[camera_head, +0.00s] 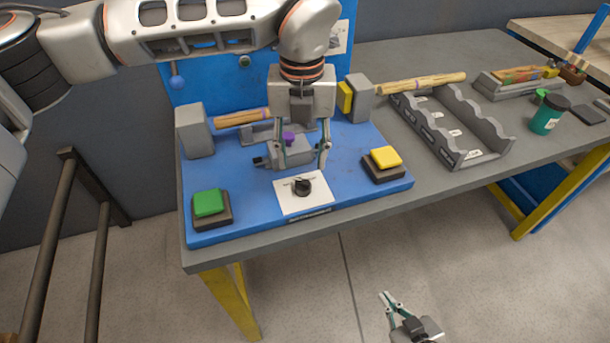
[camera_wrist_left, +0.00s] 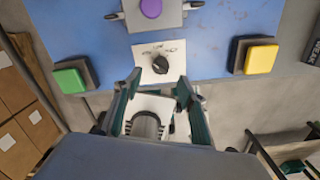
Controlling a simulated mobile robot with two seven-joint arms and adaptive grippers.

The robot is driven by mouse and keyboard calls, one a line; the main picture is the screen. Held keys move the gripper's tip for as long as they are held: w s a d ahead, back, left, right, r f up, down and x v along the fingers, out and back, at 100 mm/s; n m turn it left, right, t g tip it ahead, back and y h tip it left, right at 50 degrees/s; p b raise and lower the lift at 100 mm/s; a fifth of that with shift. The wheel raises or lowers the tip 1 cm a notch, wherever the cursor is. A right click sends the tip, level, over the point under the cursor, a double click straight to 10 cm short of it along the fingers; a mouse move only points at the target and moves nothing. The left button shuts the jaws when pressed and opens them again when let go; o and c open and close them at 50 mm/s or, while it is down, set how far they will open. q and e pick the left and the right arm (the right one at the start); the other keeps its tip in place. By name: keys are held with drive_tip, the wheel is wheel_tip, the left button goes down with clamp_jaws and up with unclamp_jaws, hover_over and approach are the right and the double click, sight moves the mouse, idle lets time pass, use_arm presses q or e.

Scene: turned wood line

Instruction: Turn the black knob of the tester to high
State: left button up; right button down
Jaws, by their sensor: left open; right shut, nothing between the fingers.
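The black knob (camera_head: 302,187) sits on a white plate (camera_head: 318,205) at the front middle of the blue tester (camera_head: 252,222). It also shows in the left wrist view (camera_wrist_left: 160,65), with small dark marks on the plate (camera_wrist_left: 142,74) around it. Which mark the knob points at is too small to tell. My left gripper (camera_head: 303,162) is open and points down above the tester, close to the knob. In the left wrist view its fingers (camera_wrist_left: 158,82) are spread, with the knob just beyond their tips. My right gripper (camera_head: 391,298) is shut and empty, low in front of the table.
A green button (camera_head: 208,203) and a yellow button (camera_head: 385,157) flank the plate. Behind it are a grey block with a purple button (camera_head: 288,139) and a wooden piece (camera_head: 242,118). A grey rack (camera_head: 425,125) and a green cup (camera_head: 545,120) stand to the right.

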sight(303, 181)
use_arm(q)
wheel_tip(303, 181, down, 7)
drive_tip(key=shift+s+f, duration=0.1)
drive_tip(key=shift+f, duration=0.05)
idle(0.4)
drive_tip(key=c, duration=1.1)
